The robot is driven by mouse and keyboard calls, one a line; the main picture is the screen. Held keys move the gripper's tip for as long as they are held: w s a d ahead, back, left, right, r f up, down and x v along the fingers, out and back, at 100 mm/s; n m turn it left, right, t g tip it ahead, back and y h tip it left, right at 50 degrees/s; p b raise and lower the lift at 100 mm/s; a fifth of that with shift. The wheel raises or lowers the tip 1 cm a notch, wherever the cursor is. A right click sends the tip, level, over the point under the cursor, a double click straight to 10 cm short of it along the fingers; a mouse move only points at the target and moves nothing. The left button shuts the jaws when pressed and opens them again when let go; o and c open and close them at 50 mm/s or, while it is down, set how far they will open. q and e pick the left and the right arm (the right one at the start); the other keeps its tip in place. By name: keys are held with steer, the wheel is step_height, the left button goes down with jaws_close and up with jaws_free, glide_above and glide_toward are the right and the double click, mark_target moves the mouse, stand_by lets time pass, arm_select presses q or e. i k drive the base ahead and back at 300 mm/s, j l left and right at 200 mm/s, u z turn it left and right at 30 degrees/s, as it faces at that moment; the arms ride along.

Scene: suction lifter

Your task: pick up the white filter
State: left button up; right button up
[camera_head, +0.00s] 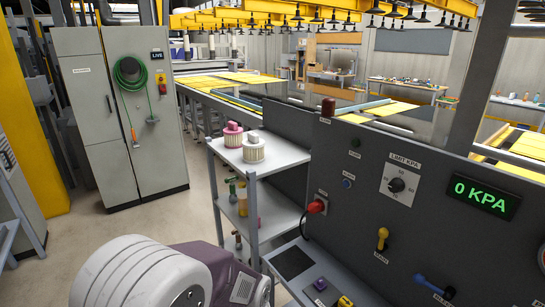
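The white filter (253,149) is a pleated, off-white cylinder with a pale cap. It stands upright on the top shelf of a grey cart, at the centre-left of the head view. A similar filter with a pink cap and base (233,136) stands just behind it to the left. No gripper touches the white filter. A white and purple link of one of my arms fills the bottom left, well in front of the cart. No gripper fingertips can be made out in this view.
The cart's top shelf (285,153) has bare room right of the filters. Its lower shelves hold small items, including a green bottle (242,190). A dark control panel (420,225) with knobs, levers and a "0 KPA" display stands close on the right. Open floor lies left of the cart.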

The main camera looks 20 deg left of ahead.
mark_target(253, 146)
steer(key=i+j+z, duration=0.25)
steer(key=j, duration=0.3)
steer(key=j+z, duration=0.3)
steer(key=j, duration=0.25)
steer(key=j+z, duration=0.25)
steer(key=j, duration=0.3)
steer(key=j+z, duration=0.25)
steer(key=j, duration=0.35)
steer(key=k+j+z, duration=0.1)
steer(key=j+z, duration=0.15)
steer(key=j, duration=0.35)
steer(key=k+j+z, duration=0.1)
steer(key=j+z, duration=0.2)
steer(key=j, duration=0.25)
steer(key=k+j+z, duration=0.25)
steer(key=j, duration=0.3)
steer(key=k+j+z, duration=0.25)
steer(key=j, duration=0.25)
steer(key=i, duration=0.1)
